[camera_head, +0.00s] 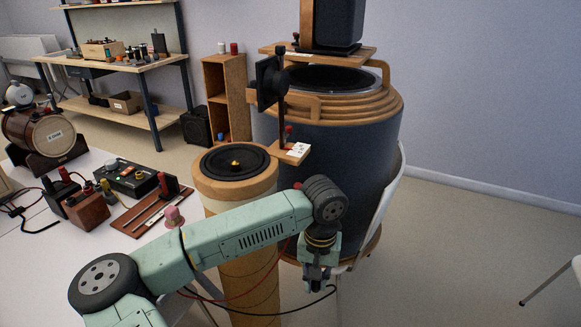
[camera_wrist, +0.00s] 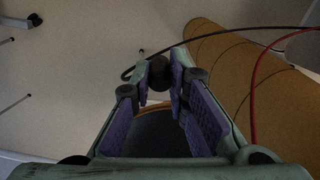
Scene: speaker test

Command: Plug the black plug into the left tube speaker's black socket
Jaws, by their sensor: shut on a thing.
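The left tube speaker (camera_head: 207,185) is a tall tan tube with a black cone on top. A small wooden terminal board (camera_head: 291,157) with a white label juts from its right rim; a red part shows there, but I cannot make out the black socket. My gripper (camera_head: 318,288) is low, to the right of the tube and well below the board. In the wrist view my gripper (camera_wrist: 160,88) is shut on the black plug (camera_wrist: 158,70) at its fingertips. A black cable (camera_wrist: 215,40) runs from the plug to the upper right.
A large dark barrel speaker (camera_head: 340,160) stands close behind my gripper, with a white chair (camera_head: 392,195) at its right. A red cable (camera_wrist: 256,85) hangs near the tube. A white table (camera_head: 60,270) with electronics is at left. Floor at right is mostly free.

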